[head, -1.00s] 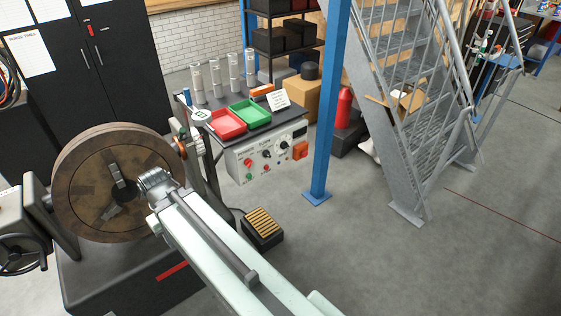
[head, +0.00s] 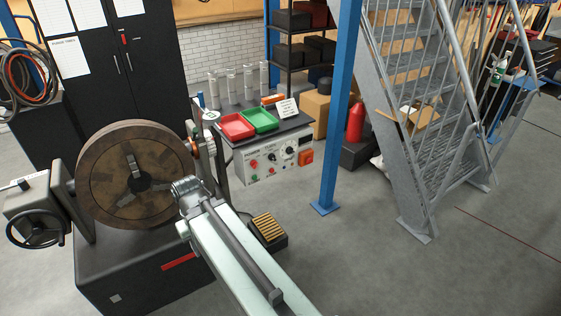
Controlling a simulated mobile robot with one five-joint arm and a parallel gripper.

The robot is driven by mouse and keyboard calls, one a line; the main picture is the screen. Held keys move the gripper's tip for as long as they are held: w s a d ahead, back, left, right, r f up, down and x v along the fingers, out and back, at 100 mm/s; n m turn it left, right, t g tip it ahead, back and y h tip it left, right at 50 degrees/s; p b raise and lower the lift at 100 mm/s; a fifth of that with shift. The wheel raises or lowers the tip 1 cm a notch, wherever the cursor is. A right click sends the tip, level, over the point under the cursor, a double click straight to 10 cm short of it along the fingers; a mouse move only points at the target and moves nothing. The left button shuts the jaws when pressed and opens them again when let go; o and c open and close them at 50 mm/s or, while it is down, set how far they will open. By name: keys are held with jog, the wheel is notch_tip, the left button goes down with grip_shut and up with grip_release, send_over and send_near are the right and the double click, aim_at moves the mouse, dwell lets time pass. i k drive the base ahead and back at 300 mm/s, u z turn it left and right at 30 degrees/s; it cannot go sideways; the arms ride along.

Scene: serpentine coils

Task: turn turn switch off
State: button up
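The control panel (head: 262,171) is a white box front under the dark bench top, with printed labels. It carries a red knob (head: 254,164) at the left, a black knob (head: 271,157), a black dial (head: 289,151), small coloured buttons along the bottom and an orange box (head: 305,157) at the right end. The labels and the knobs' settings are too small to read. My pale arm reaches up from the bottom edge to a grey joint in front of the machine, apart from the panel in the picture. My gripper does not show.
A machine with a big round chuck (head: 137,174) stands at the left. A blue post (head: 339,110) and metal stairs (head: 420,120) stand at the right. Red (head: 236,127) and green trays sit on the bench.

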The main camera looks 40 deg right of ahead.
aim_at(272, 157)
jog(key=z, duration=0.05)
jog(key=i, duration=1)
